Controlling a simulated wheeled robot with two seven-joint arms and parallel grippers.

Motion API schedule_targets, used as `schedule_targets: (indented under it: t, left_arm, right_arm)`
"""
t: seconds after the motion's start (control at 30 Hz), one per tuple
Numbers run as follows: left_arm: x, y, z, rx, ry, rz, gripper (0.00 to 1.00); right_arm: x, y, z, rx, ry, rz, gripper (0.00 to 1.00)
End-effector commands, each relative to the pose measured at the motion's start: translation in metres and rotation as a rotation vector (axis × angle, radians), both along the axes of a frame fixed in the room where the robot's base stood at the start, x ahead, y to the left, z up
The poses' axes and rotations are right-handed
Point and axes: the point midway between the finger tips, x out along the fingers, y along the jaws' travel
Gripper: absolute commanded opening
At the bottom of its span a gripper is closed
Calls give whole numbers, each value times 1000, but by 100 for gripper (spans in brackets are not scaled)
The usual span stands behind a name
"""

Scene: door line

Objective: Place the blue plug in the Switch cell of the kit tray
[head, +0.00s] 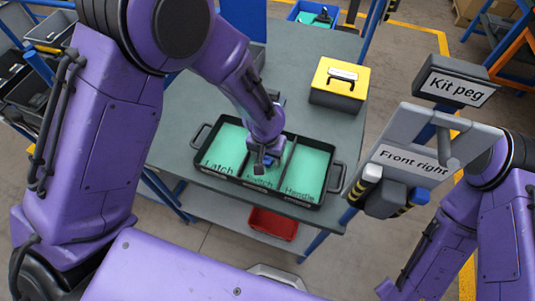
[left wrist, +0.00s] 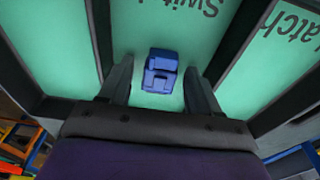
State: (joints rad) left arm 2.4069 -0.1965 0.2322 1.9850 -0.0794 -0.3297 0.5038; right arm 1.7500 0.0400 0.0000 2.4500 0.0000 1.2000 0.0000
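The kit tray (head: 228,178) is black with green-floored cells and lies on the grey table. Its labels read Latch, Switch and Handle, with the Switch label partly covered in the head view. My left gripper (head: 264,164) points down over the middle Switch cell. In the left wrist view the blue plug (left wrist: 161,72) sits against the green floor of the Switch cell, between the two spread fingers (left wrist: 159,88). A gap shows on each side of it, so the gripper is open and not touching it. My right gripper is not in view.
A grey panel labelled Front right (head: 412,160) and a Kit peg sign (head: 457,88) stand at the right. A red bin (head: 273,224) is on the lower shelf.

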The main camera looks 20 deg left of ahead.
Motion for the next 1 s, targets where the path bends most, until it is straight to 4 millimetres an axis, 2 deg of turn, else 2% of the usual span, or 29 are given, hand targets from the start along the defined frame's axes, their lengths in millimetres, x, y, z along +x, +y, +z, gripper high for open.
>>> schedule_targets:
  t: [0.27, 0.37, 0.6, 0.7, 0.83, 1.0]
  left_arm:
    - [0, 0, 5, -1, -1, 1, 63]
    - [-1, 0, 20, -1, -4, 2, 63]
    - [-8, 0, 82, -2, -6, 1, 63]
    - [-11, 0, 103, -2, -4, 2, 63]
    - [-14, 0, 119, -1, -1, 1, 63]
    - [-15, 0, 123, -1, 2, 1, 63]
  right_arm:
    - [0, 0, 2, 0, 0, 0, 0]
    - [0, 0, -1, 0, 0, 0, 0]
    - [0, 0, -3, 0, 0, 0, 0]
    - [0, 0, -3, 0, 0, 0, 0]
    - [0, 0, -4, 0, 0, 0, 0]
    - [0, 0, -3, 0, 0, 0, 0]
